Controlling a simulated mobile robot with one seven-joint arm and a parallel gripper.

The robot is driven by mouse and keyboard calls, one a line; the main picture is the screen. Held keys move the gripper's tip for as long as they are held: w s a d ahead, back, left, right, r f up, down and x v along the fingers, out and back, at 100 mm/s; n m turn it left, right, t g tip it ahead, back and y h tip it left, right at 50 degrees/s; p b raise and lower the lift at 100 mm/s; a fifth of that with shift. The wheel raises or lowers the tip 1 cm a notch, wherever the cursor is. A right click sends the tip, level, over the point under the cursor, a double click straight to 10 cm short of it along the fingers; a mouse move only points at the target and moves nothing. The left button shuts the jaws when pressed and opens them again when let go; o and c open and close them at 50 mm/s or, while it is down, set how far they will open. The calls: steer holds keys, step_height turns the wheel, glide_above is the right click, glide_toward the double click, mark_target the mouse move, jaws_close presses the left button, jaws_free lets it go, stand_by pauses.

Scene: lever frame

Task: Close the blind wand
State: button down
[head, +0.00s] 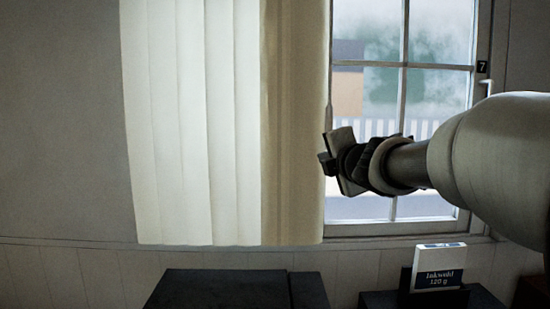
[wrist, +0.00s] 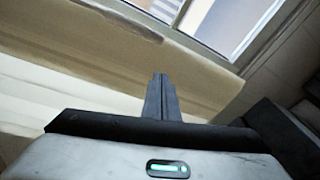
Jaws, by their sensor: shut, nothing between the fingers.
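Pale vertical blinds (head: 195,120) hang over the left part of the window, with a tan section (head: 290,120) along their right edge. I cannot clearly make out a separate wand; a thin upright line near that edge may be it or the window frame. My gripper (head: 326,163) is at the right edge of the tan section, in front of the window. In the wrist view my gripper (wrist: 161,82) has its fingers together, with nothing between them. The pale blind fabric (wrist: 75,75) lies behind and left of the fingers there. I cannot tell whether the gripper touches it.
The window (head: 400,100) is uncovered on the right, with a handle (head: 486,88) on its frame. Below stand a dark box (head: 215,290) and a white "Inkwold 120 g" box (head: 440,267) on a dark surface. The wall at left is clear.

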steer(key=w+d+n+p, duration=0.1)
steer(key=w+p, duration=0.1)
steer(key=w, duration=0.8)
steer(key=shift+r, duration=0.2)
steer(key=shift+d, duration=0.25)
